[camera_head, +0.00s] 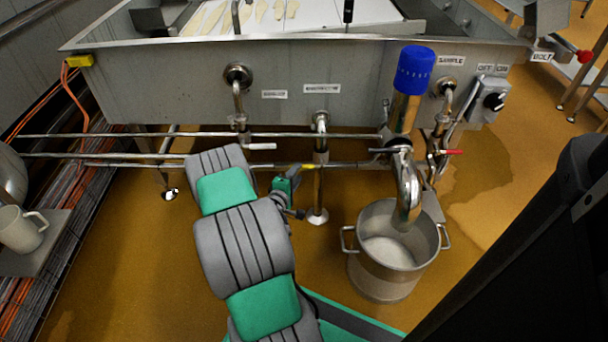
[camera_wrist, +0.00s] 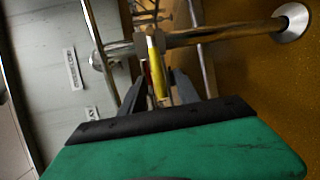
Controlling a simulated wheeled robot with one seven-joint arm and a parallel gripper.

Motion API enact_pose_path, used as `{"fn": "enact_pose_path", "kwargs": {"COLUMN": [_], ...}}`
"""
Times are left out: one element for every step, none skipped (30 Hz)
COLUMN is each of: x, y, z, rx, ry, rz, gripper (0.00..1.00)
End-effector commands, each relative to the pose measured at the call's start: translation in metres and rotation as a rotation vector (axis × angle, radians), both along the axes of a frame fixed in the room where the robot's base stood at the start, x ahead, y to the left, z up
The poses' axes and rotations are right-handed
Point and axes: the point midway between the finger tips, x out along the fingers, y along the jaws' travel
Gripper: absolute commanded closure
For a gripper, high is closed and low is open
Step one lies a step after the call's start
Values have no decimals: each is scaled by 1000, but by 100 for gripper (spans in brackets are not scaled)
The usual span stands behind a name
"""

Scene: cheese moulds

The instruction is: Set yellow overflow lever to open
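The yellow overflow lever (camera_head: 308,166) is small in the head view, beside an upright steel pipe (camera_head: 320,186) under the vat. In the wrist view the yellow lever (camera_wrist: 157,74) points away from my palm and overlaps the steel pipe (camera_wrist: 215,37). My gripper (camera_head: 296,184) is low at the pipe, just left of the lever. In the wrist view my gripper's dark fingers (camera_wrist: 163,84) are apart, with the lever between them. A gap shows right of the lever; contact on the left cannot be told. The lever's pivot is partly hidden.
Horizontal steel rails (camera_head: 90,135) run under the vat (camera_head: 180,95). A white lever (camera_head: 262,146) is at the left pipe and a red lever (camera_head: 452,152) at the right. A steel pot (camera_head: 385,276) stands below the large outlet pipe, right of my arm.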

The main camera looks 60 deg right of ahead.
Motion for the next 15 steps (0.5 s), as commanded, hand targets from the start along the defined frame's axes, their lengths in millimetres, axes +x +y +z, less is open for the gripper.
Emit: {"fn": "enact_pose_path", "kwargs": {"x": [0, 0, 1, 1, 1, 1, 1, 1, 2, 3, 3, 4, 4, 4, 5], "y": [-1, -2, -5, -8, -12, -19, -25, -31, -39, -45, -51, -57, -62, -66, -70], "z": [1, 1, 1, -1, -2, -3, -4, -6, -9, -9, -10, -11, -12, -13, -13], "rx": [-2, -2, -1, -1, -1, -2, -2, -2, 0, -2, -2, -1, -1, 0, 0], "ry": [1, 0, -2, -3, -3, -6, -6, -6, -5, -6, -8, -7, -6, -6, -5], "rz": [1, 1, 0, 0, -1, -4, -4, -4, -4, -4, -4, -3, -3, -3, -2], "gripper": [62, 62, 62, 62, 62, 62, 62, 62, 62, 62, 62, 62, 62, 62, 62]}}
